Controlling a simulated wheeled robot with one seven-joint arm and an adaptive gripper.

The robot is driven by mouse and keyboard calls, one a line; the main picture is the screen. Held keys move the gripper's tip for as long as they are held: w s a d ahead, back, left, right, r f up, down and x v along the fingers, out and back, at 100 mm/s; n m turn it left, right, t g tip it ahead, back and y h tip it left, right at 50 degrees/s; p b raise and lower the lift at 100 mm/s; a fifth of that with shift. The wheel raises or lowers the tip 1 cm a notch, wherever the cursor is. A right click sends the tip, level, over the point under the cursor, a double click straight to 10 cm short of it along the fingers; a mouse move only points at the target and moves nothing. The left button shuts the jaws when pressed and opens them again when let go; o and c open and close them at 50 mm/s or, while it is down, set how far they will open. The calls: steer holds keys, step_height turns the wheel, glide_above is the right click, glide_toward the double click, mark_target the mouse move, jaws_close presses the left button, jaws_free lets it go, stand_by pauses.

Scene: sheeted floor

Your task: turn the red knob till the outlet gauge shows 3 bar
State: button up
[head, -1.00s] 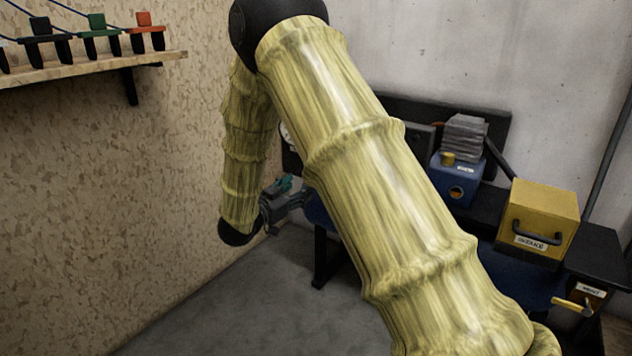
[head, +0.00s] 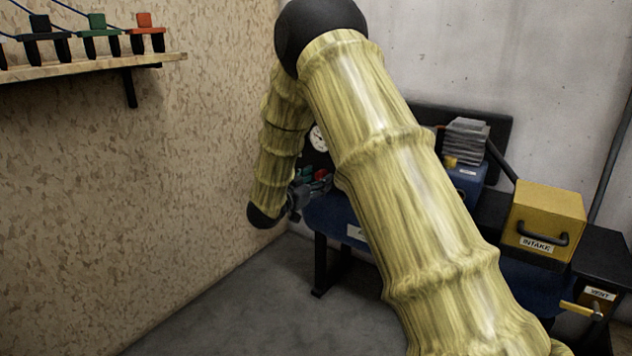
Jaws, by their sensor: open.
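The red knob (head: 321,174) shows as a small red patch on the machine, left of my arm's large link. A round white gauge (head: 318,138) sits just above it, partly covered by my arm. Its needle and reading are too small to tell, and I cannot tell if it is the outlet gauge. My gripper (head: 314,182), grey with teal parts, is open at the knob. I cannot tell whether the knob lies between the fingers or just beyond them.
The machine has a blue tank (head: 338,215) on black legs, a blue unit (head: 466,180) with a grey finned block, and a yellow INTAKE box (head: 543,217). A yellow-handled VENT valve (head: 581,310) is at lower right. A chipboard wall and shelf (head: 90,68) stand left. The floor between is clear.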

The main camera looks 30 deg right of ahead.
steer(key=c, duration=1)
steer(key=shift+r, duration=0.1)
steer(key=shift+r+m+p, duration=0.1)
steer(key=shift+m+p, duration=0.3)
steer(key=shift+p, duration=0.6)
steer(key=shift+f+m+p, duration=0.2)
steer(key=shift+m+p, duration=0.2)
steer(key=shift+p, duration=0.05)
steer(key=o, duration=1)
